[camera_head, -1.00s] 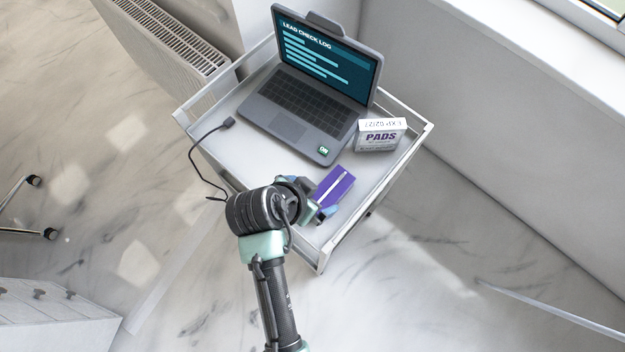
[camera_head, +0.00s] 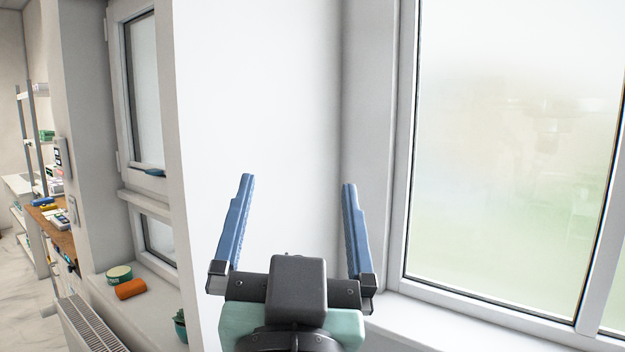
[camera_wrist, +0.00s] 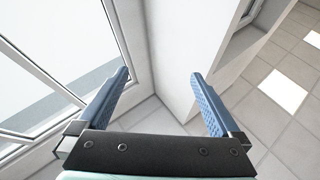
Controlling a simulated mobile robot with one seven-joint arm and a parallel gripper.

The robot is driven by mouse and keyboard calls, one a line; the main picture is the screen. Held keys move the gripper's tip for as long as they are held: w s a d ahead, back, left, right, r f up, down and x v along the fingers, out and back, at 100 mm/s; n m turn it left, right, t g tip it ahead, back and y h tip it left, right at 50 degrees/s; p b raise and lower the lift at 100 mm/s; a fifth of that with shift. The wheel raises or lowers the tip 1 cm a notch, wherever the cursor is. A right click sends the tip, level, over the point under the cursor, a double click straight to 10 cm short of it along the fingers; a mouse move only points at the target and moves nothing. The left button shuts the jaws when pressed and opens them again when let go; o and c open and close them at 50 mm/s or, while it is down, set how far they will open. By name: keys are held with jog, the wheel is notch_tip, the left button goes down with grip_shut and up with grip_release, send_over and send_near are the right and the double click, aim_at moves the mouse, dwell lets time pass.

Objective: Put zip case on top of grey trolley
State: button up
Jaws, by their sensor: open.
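My gripper (camera_head: 297,182) is raised in the middle of the head view, with its two blue fingers spread wide and nothing between them. In the wrist view my gripper (camera_wrist: 160,76) is also open and empty, facing a white wall corner and the floor. Neither the zip case nor the grey trolley can be made out in the current views.
A window (camera_head: 510,150) with a white sill is close on the right, and a white wall (camera_head: 265,100) stands behind my gripper. At the left are a sill with a green tin (camera_head: 119,274) and an orange roll (camera_head: 130,289), a radiator (camera_head: 88,325) and shelves.

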jog(key=s+d+r+n+t, duration=0.1)
jog(key=s+r+t, duration=0.3)
jog(key=s+r, duration=0.3)
notch_tip(320, 180, up, 3)
jog(key=shift+s+d+f, duration=0.1)
jog(key=shift+s+d, duration=0.05)
jog(key=shift+s, duration=0.15)
dwell(0.5)
